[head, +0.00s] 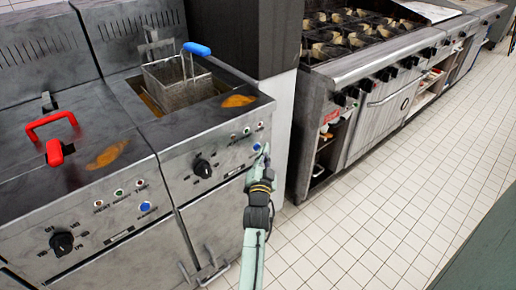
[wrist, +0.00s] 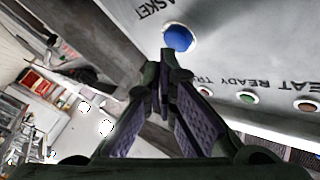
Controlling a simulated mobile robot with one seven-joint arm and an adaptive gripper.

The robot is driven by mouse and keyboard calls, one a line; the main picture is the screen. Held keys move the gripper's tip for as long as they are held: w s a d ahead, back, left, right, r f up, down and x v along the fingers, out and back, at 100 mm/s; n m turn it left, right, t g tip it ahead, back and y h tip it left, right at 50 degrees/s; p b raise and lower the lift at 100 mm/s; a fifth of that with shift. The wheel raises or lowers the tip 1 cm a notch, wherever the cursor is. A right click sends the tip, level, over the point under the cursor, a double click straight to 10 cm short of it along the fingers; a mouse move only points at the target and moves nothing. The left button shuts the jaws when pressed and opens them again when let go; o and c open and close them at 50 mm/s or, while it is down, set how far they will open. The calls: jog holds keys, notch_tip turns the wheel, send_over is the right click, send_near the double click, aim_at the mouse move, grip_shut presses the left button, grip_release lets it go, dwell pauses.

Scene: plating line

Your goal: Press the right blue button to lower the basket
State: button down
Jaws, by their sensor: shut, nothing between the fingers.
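The right blue button (head: 257,146) is at the right end of the right fryer's front panel. It also shows in the wrist view (wrist: 179,38), beside the printed word BASKET. My gripper (head: 265,158) is shut and empty, with its tips close to this button. In the wrist view the fingertips (wrist: 167,62) lie just below the button's lower edge; I cannot tell whether they touch it. The wire basket (head: 180,85) with a blue handle (head: 197,49) sits raised above the right fryer's vat. A left blue button (head: 145,206) is on the left fryer's panel.
A black knob (head: 202,168) and small indicator lights share the right panel. The left fryer has a red handle (head: 54,151) on top. A stove (head: 350,60) stands to the right across a gap. The tiled floor (head: 400,200) in front is clear.

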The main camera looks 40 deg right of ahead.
jog(key=shift+w+f+b, duration=0.1)
jog(key=shift+w+b, duration=0.1)
jog(key=shift+b, duration=0.15)
jog(key=shift+w+b, duration=0.3)
jog(key=shift+b, duration=0.05)
dwell(0.6)
jog(key=shift+s+p, duration=0.45)
jog(key=shift+p, duration=0.05)
